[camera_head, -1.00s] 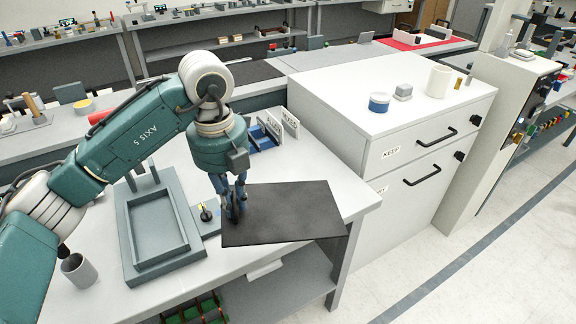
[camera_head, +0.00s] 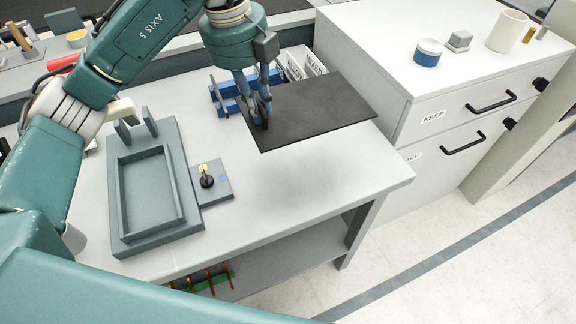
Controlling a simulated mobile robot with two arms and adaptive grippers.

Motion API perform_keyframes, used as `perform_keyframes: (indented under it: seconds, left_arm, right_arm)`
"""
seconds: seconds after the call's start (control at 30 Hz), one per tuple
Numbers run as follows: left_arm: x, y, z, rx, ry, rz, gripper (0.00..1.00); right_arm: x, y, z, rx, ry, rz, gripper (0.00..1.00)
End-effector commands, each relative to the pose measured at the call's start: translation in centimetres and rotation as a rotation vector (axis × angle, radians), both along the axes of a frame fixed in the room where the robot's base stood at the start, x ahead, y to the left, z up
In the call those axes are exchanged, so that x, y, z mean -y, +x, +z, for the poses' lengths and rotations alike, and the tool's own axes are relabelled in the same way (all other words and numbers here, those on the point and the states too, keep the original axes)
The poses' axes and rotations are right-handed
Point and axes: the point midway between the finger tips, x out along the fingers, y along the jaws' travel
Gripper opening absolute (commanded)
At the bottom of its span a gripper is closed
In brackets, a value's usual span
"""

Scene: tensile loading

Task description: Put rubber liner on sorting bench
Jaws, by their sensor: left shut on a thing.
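The rubber liner (camera_head: 315,108) is a thin flat black sheet over the right part of a light grey bench (camera_head: 270,215), which I take to be the sorting bench. My left gripper (camera_head: 264,122) points down and is shut on the liner near its left edge. A soft shadow on the bench top in front of the liner suggests the sheet is held a little above the surface. The liner's far edge hides part of the small labelled bins behind it. My right gripper is not in view.
A grey tray fixture (camera_head: 152,190) stands on the bench's left, with a small knob plate (camera_head: 211,182) beside it. Blue bins (camera_head: 226,92) stand at the back. A white drawer cabinet (camera_head: 390,60) adjoins on the right. The bench's front right is clear.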

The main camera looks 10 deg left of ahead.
Motion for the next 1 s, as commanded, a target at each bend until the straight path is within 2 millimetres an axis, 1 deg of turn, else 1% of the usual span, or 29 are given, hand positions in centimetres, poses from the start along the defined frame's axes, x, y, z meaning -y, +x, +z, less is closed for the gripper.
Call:
perform_keyframes:
  seconds: [0.03, 0.17, 0.27, 0.4, 0.5, 0.6, 0.8, 1.0]
  left_arm:
    - [0.1, -0.2, -1.2, -0.005, -0.003, -0.002, 0.00]
    - [0.1, -0.3, -4.6, -0.009, -0.003, -0.001, 0.00]
    - [0.0, -0.2, -7.0, -0.006, 0.000, 0.000, 0.00]
    - [0.0, -0.3, -10.6, -0.006, 0.001, -0.001, 0.00]
    - [0.0, -0.2, -12.6, -0.004, -0.001, -0.002, 0.00]
    - [0.0, -0.1, -13.9, -0.002, -0.001, 0.000, 0.00]
    - [0.0, -0.1, -15.3, -0.002, -0.001, 0.000, 0.00]
    - [0.0, -0.1, -18.2, -0.003, -0.001, 0.000, 0.00]
  right_arm:
    - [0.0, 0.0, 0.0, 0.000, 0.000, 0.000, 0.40]
    - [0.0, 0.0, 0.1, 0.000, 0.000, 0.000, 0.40]
    - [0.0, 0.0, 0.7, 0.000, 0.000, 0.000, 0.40]
    - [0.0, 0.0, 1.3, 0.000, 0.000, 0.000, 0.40]
    - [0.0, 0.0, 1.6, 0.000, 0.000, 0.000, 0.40]
    - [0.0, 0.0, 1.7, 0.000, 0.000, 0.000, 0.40]
    - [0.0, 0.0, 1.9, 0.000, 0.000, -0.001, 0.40]
    - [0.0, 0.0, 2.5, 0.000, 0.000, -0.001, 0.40]
